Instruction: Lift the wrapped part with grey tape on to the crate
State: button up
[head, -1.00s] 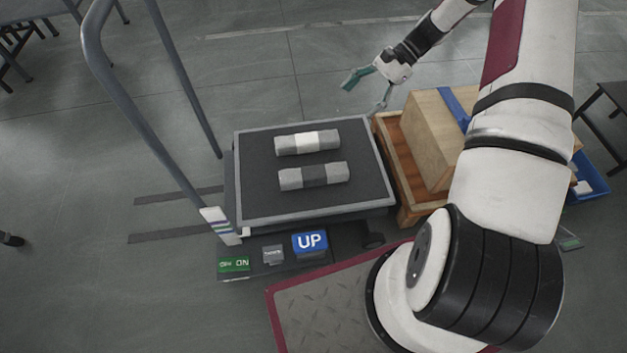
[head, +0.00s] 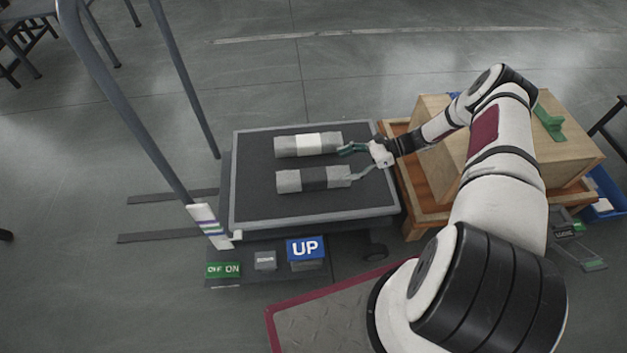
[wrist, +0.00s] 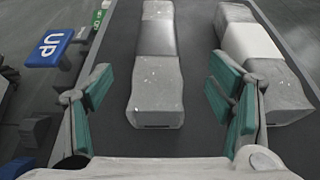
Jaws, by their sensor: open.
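The wrapped part with grey tape (head: 314,179) lies on the dark lift platform, nearer to me. In the wrist view its light-grey body (wrist: 157,92) with a darker band points away from me, between my open fingers in the picture. A second wrapped part with a white band (head: 306,145) lies parallel behind it; it shows at right in the wrist view (wrist: 255,55). My gripper (head: 351,164) is open and empty, at the right ends of the two parts. I cannot tell its exact height above the platform. The wooden crate (head: 428,216) stands right of the platform.
The lift platform (head: 240,222) has a grey rim and a tall handle (head: 92,80) at left. Its front carries a blue UP button (head: 305,249), a grey button and a green switch. A large box (head: 570,165) fills much of the crate. A blue bin (head: 608,195) stands right.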

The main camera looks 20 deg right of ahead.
aim_at(327, 173)
jog(key=x, duration=0.3)
jog(key=shift+f+b+x, duration=0.1)
jog(key=shift+b+x, duration=0.55)
jog(key=shift+x, duration=0.7)
jog(key=shift+f+b+x, duration=0.15)
jog(key=shift+b+x, duration=0.45)
jog(key=shift+x, duration=0.8)
jog(key=shift+s+d, duration=0.1)
jog(key=shift+s, duration=0.1)
jog(key=c, duration=1.8)
